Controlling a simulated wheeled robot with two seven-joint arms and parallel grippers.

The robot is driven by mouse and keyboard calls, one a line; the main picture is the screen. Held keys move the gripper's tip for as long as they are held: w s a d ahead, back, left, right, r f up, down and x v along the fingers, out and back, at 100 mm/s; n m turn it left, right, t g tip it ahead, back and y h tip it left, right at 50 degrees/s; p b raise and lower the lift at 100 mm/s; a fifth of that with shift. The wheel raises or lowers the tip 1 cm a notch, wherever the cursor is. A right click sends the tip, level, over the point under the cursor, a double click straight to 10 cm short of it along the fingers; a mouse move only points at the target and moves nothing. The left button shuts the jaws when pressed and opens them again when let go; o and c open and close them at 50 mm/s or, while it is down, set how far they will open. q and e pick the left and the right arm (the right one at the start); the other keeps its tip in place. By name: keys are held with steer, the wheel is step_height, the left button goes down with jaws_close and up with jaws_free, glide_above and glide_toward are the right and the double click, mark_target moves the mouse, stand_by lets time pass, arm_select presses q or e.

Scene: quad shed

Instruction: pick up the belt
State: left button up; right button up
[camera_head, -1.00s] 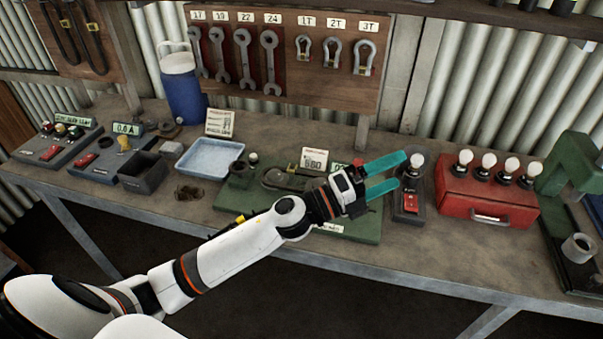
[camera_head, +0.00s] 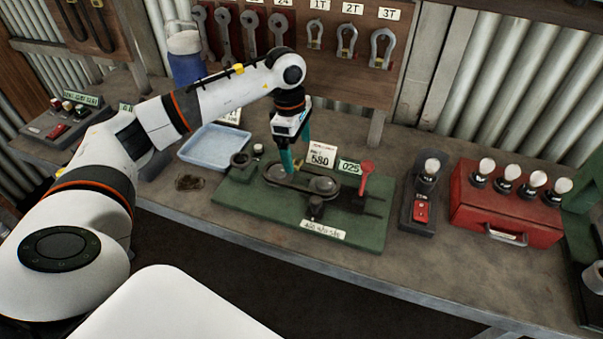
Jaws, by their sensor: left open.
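A dark belt (camera_head: 296,187) runs as a flat loop around the pulleys on a green board (camera_head: 240,205) on the workbench. My left gripper (camera_head: 293,167) points down over the left part of this belt, with its teal fingers open. The fingertips are close to the belt; whether they touch it or straddle it cannot be told. Part of the belt's far side is hidden behind the fingers. Dark belt-like loops (camera_head: 92,25) also hang on the wooden panel at the upper left. My right gripper is out of view.
A card reading 580 (camera_head: 321,156) and a red-handled lever (camera_head: 366,172) stand right of the gripper. A blue tray (camera_head: 214,152) lies to the left. A bulb stand (camera_head: 422,200) and a red box (camera_head: 490,208) stand to the right.

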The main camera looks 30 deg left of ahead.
mark_target(300, 170)
arm_select(q)
steer(key=f+p, duration=0.1)
steer(key=f, duration=0.3)
steer(key=f+p, duration=0.2)
steer(key=f, duration=0.2)
steer(key=shift+w+d, duration=0.15)
steer(key=shift+w, duration=0.05)
steer(key=shift+w+f, duration=0.1)
steer(key=shift+f, duration=0.1)
steer(key=c, duration=1.1)
